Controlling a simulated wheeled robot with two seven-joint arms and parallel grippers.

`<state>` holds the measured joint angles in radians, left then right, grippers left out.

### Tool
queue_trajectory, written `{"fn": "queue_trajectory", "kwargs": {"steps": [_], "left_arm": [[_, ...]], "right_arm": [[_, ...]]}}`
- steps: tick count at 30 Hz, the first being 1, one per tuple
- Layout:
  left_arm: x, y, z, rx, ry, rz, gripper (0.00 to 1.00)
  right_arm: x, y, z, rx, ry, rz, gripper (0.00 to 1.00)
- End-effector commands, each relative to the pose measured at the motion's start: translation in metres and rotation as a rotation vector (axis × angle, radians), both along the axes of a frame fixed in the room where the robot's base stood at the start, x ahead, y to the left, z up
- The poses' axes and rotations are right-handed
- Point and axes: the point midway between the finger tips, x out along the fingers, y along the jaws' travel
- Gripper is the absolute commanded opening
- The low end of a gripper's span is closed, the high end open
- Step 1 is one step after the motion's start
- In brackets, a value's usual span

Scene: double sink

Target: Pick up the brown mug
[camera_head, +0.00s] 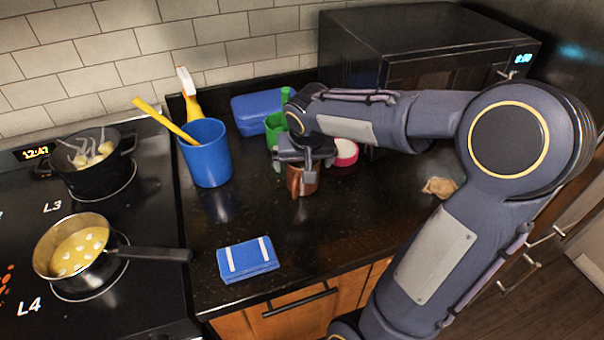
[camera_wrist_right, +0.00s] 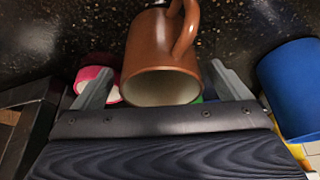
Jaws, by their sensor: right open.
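The brown mug (camera_head: 303,181) stands on the dark counter, partly hidden under my right gripper (camera_head: 298,168) in the head view. In the right wrist view the brown mug (camera_wrist_right: 158,48) shows its pale open mouth toward the camera and its handle at the upper right. My right gripper (camera_wrist_right: 162,68) is open. Its two fingers show on either side of the mug's rim, with the mug in the gap between them. I cannot tell whether either finger touches it. My left gripper is not in view.
Close behind the mug are a green cup (camera_head: 275,128) and a pink-and-white round item (camera_head: 345,152). A blue utensil cup (camera_head: 207,155) stands left, a folded blue cloth (camera_head: 247,259) in front. A black microwave (camera_head: 400,50) is behind; pots (camera_head: 75,248) sit on the stove.

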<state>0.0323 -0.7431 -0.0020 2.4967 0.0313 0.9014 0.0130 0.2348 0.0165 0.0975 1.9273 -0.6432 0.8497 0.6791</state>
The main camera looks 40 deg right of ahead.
Motion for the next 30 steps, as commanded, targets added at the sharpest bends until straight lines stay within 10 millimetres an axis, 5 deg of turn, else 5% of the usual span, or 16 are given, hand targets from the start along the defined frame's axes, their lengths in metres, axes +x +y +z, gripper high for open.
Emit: {"fn": "queue_trajectory", "kwargs": {"steps": [6,15,28,30], "left_arm": [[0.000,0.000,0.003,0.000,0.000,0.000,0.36],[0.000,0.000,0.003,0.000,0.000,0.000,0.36],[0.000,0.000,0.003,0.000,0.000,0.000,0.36],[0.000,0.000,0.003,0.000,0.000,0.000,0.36]], "right_arm": [[0.009,-0.005,-0.030,0.000,0.003,0.001,0.96],[0.011,-0.006,-0.034,0.001,0.000,0.000,0.96],[0.011,-0.006,-0.034,0.001,0.001,0.001,0.40],[0.011,-0.006,-0.033,0.001,-0.002,0.002,0.38]]}}
